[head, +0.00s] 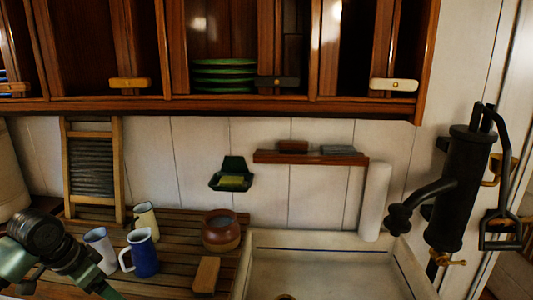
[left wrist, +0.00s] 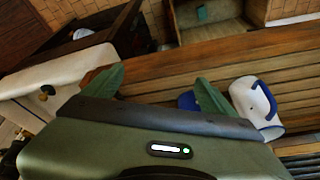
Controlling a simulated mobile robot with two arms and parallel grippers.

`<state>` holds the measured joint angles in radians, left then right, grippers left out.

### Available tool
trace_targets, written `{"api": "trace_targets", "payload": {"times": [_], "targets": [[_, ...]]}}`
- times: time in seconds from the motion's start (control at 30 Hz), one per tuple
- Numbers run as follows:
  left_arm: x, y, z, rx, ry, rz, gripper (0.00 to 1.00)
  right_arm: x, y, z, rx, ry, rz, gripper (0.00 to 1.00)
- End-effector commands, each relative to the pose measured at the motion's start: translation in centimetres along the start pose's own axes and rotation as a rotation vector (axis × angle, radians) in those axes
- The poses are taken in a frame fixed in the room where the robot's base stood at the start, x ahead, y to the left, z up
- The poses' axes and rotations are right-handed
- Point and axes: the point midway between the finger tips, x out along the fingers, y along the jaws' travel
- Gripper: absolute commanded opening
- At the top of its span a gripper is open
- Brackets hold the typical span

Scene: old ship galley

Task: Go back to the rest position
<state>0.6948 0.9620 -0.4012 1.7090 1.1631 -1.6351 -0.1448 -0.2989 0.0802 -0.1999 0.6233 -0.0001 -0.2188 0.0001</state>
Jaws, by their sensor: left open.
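My left arm (head: 40,240) comes in at the lower left of the head view, in front of the slatted counter. Its gripper jaws do not show clearly there. In the left wrist view my left gripper (left wrist: 160,90) has its two green fingers wide apart, with nothing held between them. A white mug with a blue rim (left wrist: 252,103) lies in view just beyond the right finger, and part of a blue jug (left wrist: 187,101) shows beside that finger. My right gripper is in neither view.
On the counter stand a white mug (head: 98,250), a blue jug (head: 144,256), a cream jug (head: 146,222), a brown pot (head: 221,232) and a wooden block (head: 206,274). A sink (head: 330,275) and black pump (head: 455,195) are at right. A cabinet (head: 220,105) overhangs.

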Motion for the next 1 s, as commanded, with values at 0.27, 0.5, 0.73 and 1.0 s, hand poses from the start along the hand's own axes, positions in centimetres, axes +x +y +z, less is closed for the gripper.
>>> {"api": "trace_targets", "payload": {"times": [0.27,0.5,0.73,1.0], "targets": [[6.8,6.4,2.1,0.064,-0.035,0.015,0.87,0.0,0.0,0.0,0.000,-0.001,0.000,0.33],[13.4,16.5,6.7,0.074,-0.027,0.036,0.87,0.0,-0.1,0.5,0.000,-0.009,-0.001,0.33],[14.8,24.6,12.5,-0.054,0.002,0.011,0.87,0.0,-0.1,0.3,0.000,-0.007,-0.002,0.33],[13.6,27.6,17.3,-0.204,-0.011,-0.050,0.87,0.0,-0.1,0.4,0.000,-0.007,-0.002,0.33]]}}
